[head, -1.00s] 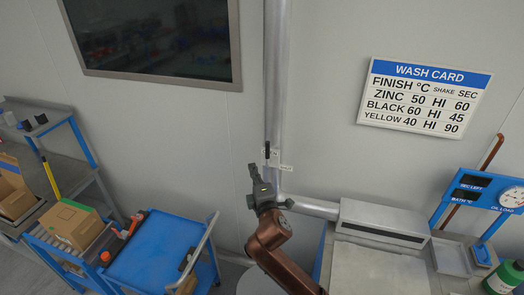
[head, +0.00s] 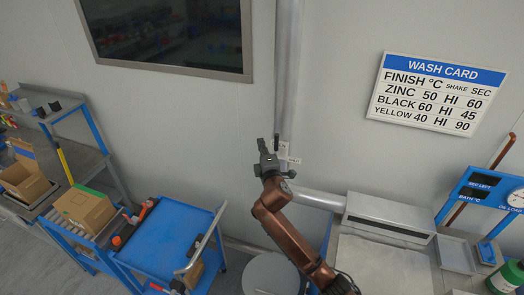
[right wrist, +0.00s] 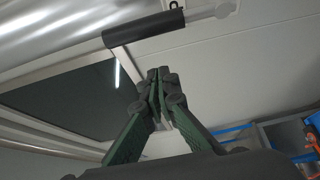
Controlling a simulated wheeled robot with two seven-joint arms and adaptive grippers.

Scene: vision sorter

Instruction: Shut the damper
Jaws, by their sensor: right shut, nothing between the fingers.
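The damper is on the grey vertical duct (head: 288,70). Its short black lever (head: 277,143) points up along the duct, above small white labels (head: 293,160) too small to read. In the right wrist view a black grip (right wrist: 145,28), apparently the lever's, lies across the top with a pale rod at its right end. My right gripper (head: 264,145) is just left of the lever in the head view, with a gap showing. Its fingertips (right wrist: 158,75) are together and empty, below the grip in the wrist view. My left gripper is in neither view.
A side duct (head: 320,199) runs right to a metal hood (head: 390,217). A blue cart (head: 165,240) stands below left, with a round grey lid (head: 271,277) beside it. A wash card (head: 437,94) and dark window (head: 165,35) are on the wall.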

